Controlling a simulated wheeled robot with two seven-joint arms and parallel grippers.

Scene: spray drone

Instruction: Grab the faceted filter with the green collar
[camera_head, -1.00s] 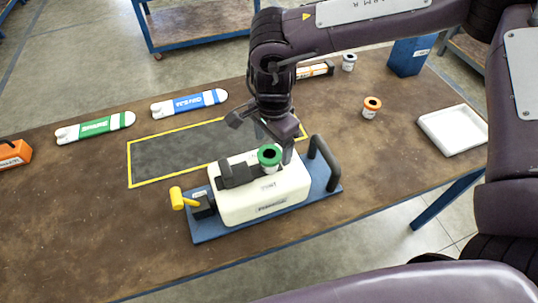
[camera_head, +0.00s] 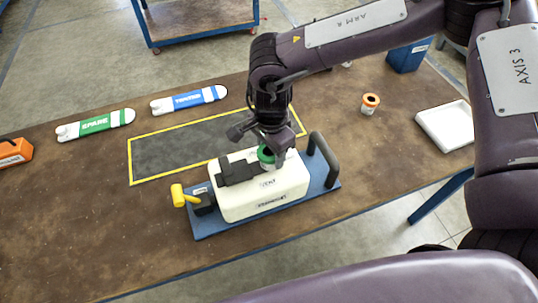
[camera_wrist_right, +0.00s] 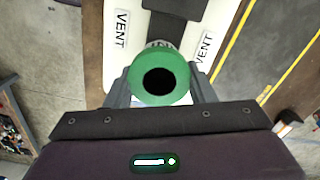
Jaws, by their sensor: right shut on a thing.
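The filter with the green collar (camera_head: 266,155) sits upright at the top of the white tank (camera_head: 285,188), beside its dark strap. In the right wrist view the green collar (camera_wrist_right: 160,78) is a ring around a dark hole, with a bit of the faceted body showing behind it. My right gripper (camera_head: 270,150) reaches down from above and is shut on the filter; its fingers (camera_wrist_right: 160,88) lie on both sides of it in the wrist view. Its fingers partly hide the filter in the head view. My left gripper is not in view.
The tank rests on a blue base with a dark handle (camera_head: 324,160) and a yellow lever (camera_head: 180,196). An orange-collared filter (camera_head: 370,104) and a white tray (camera_head: 446,128) are to the right. Green (camera_head: 96,123) and blue (camera_head: 188,99) labelled pieces lie left, beyond a yellow-bordered mat (camera_head: 170,152).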

